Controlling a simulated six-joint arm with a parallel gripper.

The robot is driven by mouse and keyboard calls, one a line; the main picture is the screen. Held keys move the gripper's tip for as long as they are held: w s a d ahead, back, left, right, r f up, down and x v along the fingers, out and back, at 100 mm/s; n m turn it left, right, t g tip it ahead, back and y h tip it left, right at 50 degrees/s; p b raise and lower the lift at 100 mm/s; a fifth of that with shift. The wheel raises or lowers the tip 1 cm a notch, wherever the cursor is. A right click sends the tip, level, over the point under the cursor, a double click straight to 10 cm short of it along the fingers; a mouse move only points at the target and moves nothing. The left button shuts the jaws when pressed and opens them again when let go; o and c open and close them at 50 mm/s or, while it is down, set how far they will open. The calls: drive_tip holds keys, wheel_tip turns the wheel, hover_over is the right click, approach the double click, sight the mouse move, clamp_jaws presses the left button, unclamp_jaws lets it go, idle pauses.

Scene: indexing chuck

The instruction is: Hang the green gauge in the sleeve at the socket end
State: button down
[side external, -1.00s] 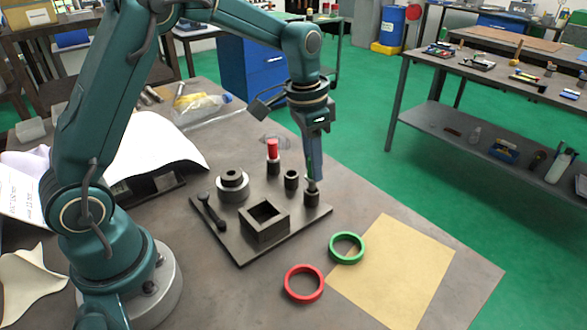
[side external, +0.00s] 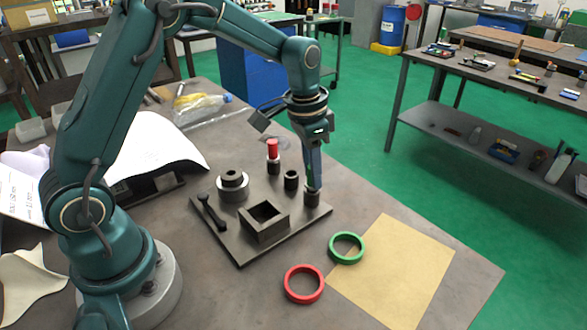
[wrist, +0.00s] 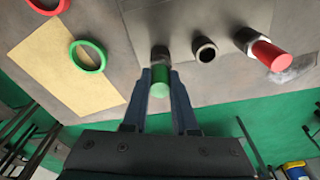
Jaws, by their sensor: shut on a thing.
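The green gauge (wrist: 160,86) is between my gripper's fingers (wrist: 161,72) in the wrist view. My gripper is shut on it, and in the side view the fingers (side external: 314,180) hide most of it. The fingertips are right at the top of the sleeve (side external: 312,198) at the near right of the dark base plate, beside the square socket block (side external: 265,222). The gauge's lower end lines up with this sleeve; how deep it sits inside is hidden. The middle sleeve (side external: 291,179) is empty. The far sleeve (side external: 273,168) holds a red gauge (side external: 272,149).
A round stepped chuck (side external: 232,184) and a dark handled tool (side external: 211,212) are on the plate's left side. A green ring (side external: 346,247) and a red ring (side external: 303,284) lie in front, by a tan sheet (side external: 395,270).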

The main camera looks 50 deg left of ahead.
drive_tip(key=shift+f, duration=0.5)
drive_tip(key=c, duration=0.6)
unclamp_jaws()
drive_tip(key=shift+r, duration=0.1)
drive_tip(key=shift+s+a+r, duration=0.1)
drive_tip(key=shift+s+r, duration=0.1)
drive_tip(key=shift+r, duration=1.05)
drive_tip(key=shift+s+r, duration=0.15)
drive_tip(key=shift+r, duration=1.1)
